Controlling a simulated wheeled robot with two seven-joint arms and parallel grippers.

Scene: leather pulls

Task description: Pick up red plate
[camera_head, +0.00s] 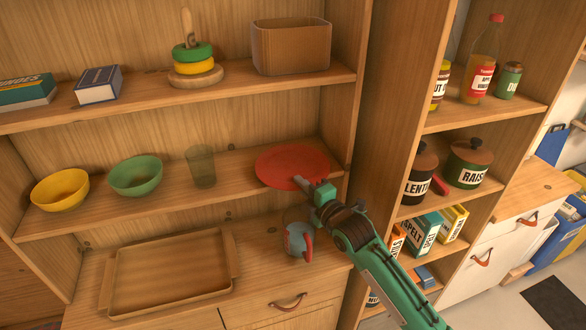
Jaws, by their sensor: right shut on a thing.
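The red plate (280,162) is at the right end of the middle shelf. It looks flat or nearly so; I cannot tell whether it is lifted off the shelf. My right gripper (299,181) reaches in from the lower right and is shut on the plate's front edge. The fingertips are small and partly hidden against the plate. My left gripper is not in the view.
A glass (201,166), a green bowl (135,175) and a yellow bowl (60,189) stand left of the plate. The upper shelf (240,84) is above. A wooden tray (113,288) and a mug (297,238) are below. The cabinet's upright panel (395,90) is close on the right.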

